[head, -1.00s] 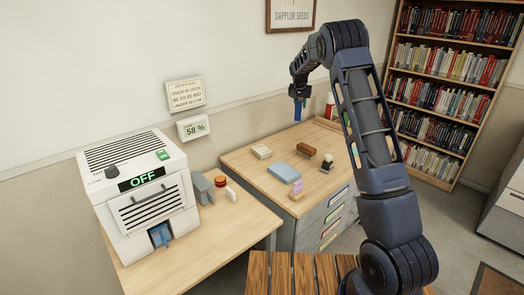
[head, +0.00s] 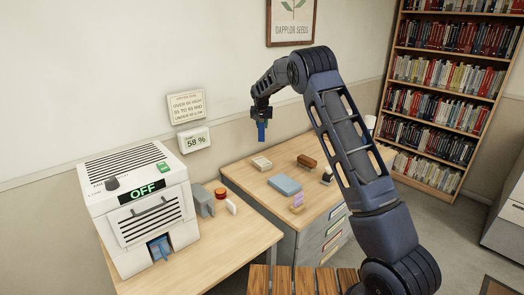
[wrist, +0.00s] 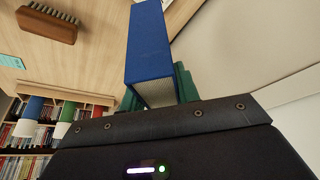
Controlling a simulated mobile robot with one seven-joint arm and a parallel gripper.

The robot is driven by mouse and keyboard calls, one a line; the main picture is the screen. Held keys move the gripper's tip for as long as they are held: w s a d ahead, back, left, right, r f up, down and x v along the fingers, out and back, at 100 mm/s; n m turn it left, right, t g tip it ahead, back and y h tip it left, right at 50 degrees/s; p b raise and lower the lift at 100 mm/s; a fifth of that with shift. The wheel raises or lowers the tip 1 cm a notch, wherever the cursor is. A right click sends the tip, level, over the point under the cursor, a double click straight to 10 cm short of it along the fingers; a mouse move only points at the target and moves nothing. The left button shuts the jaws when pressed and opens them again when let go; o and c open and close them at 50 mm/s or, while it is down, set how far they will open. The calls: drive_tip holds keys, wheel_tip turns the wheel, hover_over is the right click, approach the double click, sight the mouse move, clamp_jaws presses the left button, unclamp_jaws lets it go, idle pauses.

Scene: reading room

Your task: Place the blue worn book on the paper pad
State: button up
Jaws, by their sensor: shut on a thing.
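A blue book (head: 262,133) hangs upright from my gripper (head: 262,121), raised above the back of the drawer desk. In the wrist view the blue book (wrist: 148,45) shows a plain blue cover and a pale page edge, gripped between the green fingers (wrist: 158,88). Wear on its cover is too small to tell. A light blue flat slab (head: 285,185) lies on the desk, and a small cream block (head: 261,163) lies behind it. I cannot tell surely which is the paper pad. My gripper is apart from both.
A brown brush (head: 307,161), a stamp (head: 327,175) and a purple-topped block (head: 298,201) stand on the desk (head: 245,176). A white machine (head: 140,205) reading OFF, with a blue item (head: 160,248) in its opening, stands on the left table. The wall is close behind.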

sight(262, 131)
wheel_tip(262, 131, down, 14)
drive_tip(key=shift+r, duration=0.1)
idle(0.5)
drive_tip(key=o, duration=1.1)
drive_tip(key=shift+f, duration=0.2)
drive_tip(key=shift+r, duration=0.15)
drive_tip(key=v, duration=1.2)
drive_tip(key=shift+d+r, duration=0.1)
